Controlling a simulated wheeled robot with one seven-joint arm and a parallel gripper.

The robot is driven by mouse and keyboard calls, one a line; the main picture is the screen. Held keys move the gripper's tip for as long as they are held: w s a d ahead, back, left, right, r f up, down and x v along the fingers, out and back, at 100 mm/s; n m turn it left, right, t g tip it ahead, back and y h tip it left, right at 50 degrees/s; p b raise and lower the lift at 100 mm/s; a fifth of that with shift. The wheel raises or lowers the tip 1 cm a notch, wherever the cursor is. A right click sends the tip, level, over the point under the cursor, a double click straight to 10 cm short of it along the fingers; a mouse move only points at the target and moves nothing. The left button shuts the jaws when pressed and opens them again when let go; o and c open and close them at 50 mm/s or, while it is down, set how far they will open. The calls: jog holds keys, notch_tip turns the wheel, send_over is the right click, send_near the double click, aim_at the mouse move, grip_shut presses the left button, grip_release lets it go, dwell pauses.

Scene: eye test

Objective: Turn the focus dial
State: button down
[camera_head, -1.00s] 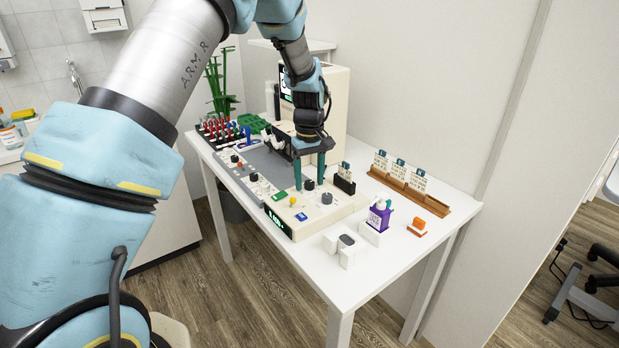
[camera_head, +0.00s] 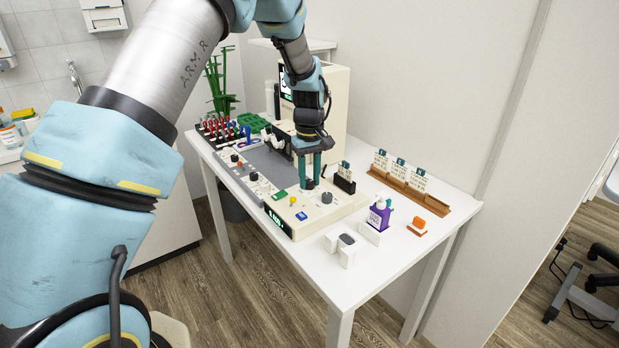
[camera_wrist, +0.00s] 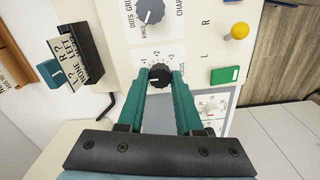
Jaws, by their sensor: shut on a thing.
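The focus dial (camera_wrist: 159,75) is a small black ribbed knob with a printed scale and FOCUS lettering, on a cream console (camera_head: 341,212). My gripper (camera_wrist: 160,82) points down at the console, with its two green fingers shut on the focus dial, one on each side. In the head view my gripper (camera_head: 309,178) stands low over the console, and the fingers hide most of the dial. I cannot make out the dial's exact setting.
A larger dark dial (camera_head: 327,198) sits close to the fingers. A yellow knob (camera_head: 293,201), a green button (camera_head: 279,196) and a blue button (camera_head: 301,216) are on the same console. A black card holder (camera_head: 345,185) stands just right of the gripper.

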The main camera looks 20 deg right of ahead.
aim_at(310, 182)
jog(key=m, duration=0.4)
jog(key=shift+m+b, duration=0.3)
jog(key=shift+m, duration=1.8)
jog(key=c, duration=0.6)
grip_release()
notch_tip(310, 182, up, 11)
jog(key=shift+f+b, duration=0.1)
jog(key=shift+b, duration=1)
